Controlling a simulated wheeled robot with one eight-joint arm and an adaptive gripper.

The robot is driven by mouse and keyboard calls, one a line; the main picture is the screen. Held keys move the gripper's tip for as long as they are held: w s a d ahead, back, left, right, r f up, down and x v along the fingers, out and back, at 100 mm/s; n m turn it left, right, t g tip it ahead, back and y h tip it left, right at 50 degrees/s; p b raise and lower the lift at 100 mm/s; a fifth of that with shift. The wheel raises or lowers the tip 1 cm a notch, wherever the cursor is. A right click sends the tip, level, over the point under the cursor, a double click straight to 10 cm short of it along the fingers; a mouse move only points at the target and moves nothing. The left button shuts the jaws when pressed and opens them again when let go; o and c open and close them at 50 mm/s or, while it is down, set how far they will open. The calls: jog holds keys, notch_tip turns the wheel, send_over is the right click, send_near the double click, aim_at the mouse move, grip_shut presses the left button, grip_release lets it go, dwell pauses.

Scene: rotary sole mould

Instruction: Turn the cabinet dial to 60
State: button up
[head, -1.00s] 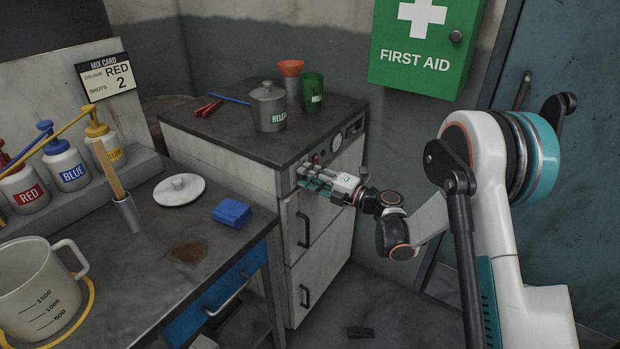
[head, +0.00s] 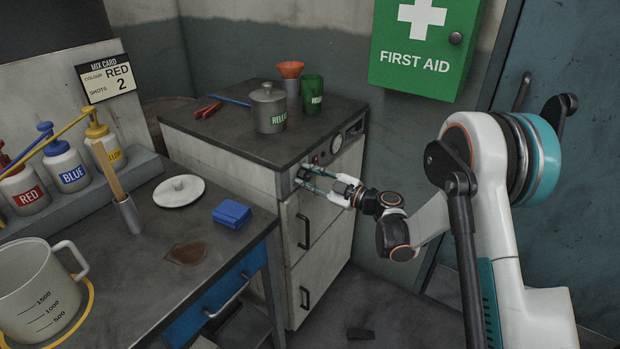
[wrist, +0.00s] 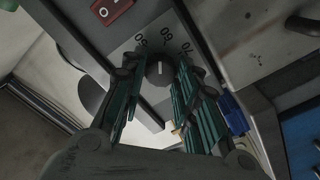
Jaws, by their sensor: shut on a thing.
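The cabinet dial (wrist: 159,71) is a dark round knob with a pale pointer line, on a light plate with printed numbers around it.
Above the gripper on the cabinet front are a red switch and a round gauge (head: 336,143). A drawer handle (head: 304,231) sits below. The cabinet top holds a lidded grey pot (head: 268,109) and a green cup (head: 312,95). A workbench with a blue block (head: 232,213) stands left.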

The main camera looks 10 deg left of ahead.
jog(key=shift+m, duration=1.1)
jog(key=o, duration=1.1)
jog(key=shift+c, duration=0.2)
jog(key=shift+d, duration=0.1)
jog(key=v, duration=1.2)
